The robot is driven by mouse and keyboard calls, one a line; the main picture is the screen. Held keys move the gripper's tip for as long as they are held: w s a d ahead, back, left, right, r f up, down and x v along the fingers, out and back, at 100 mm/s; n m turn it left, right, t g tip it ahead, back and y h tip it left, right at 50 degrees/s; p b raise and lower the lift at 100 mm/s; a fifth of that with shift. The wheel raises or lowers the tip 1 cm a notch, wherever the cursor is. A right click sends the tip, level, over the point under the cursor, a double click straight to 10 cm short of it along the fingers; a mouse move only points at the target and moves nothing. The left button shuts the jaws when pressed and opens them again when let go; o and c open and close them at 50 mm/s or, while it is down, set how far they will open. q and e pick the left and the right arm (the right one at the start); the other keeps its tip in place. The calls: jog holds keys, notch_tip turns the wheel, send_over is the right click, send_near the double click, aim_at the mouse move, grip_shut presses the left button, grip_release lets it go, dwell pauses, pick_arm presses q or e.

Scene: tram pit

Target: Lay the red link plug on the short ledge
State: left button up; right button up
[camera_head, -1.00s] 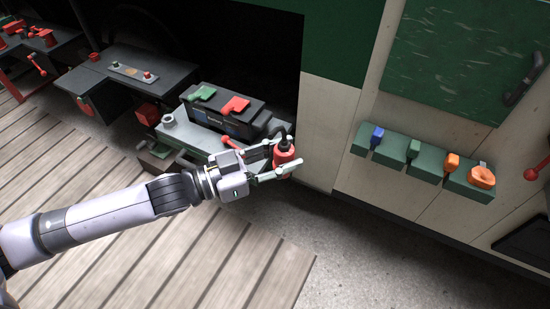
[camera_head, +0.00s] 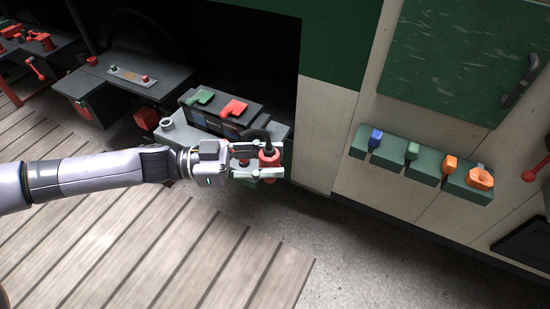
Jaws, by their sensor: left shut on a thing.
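My left gripper (camera_head: 262,161) is shut on the red link plug (camera_head: 268,160), a red cylinder with a black top. It holds the plug upright at the front right corner of the grey tray (camera_head: 178,130). I cannot tell whether the plug touches the tray. A small red part shows between the fingers, closer to the palm. I cannot tell for sure which surface is the short ledge. My right gripper is not in view.
A dark battery box (camera_head: 218,118) with green and red terminals stands on the tray. A dark bench (camera_head: 125,78) is at the left. A green wall rack (camera_head: 425,165) holds blue, green and orange pieces. Open floor (camera_head: 350,245) lies in front.

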pick_arm(q)
jog(key=shift+s+a+g, duration=0.1)
jog(key=shift+a+g, duration=0.05)
jog(key=shift+g, duration=0.15)
jog(key=shift+s+d, duration=0.1)
jog(key=shift+d, duration=0.1)
jog(key=s+d+r+n+t, duration=0.1)
jog(key=s+d+t, duration=0.1)
jog(key=d, duration=0.4)
jog(key=s+d+r+n+t, duration=0.2)
jog(key=d, duration=0.3)
jog(key=w+a+f+n+t+y, duration=0.1)
jog(key=w+a+n+t+y, duration=0.2)
jog(key=a+n+t+y, duration=0.5)
jog(key=w+a+f+n+t+y, duration=0.2)
jog(key=w+a+n+t+y, duration=0.15)
jog(key=a+y, duration=0.45)
jog(key=s+a+f+n+t+y, duration=0.1)
jog(key=a+f+n+y, duration=0.1)
jog(key=a, duration=0.7)
jog(key=s+f, duration=0.3)
jog(key=s, duration=0.5)
jog(key=shift+s+a, duration=0.15)
jog(key=shift+a, duration=0.05)
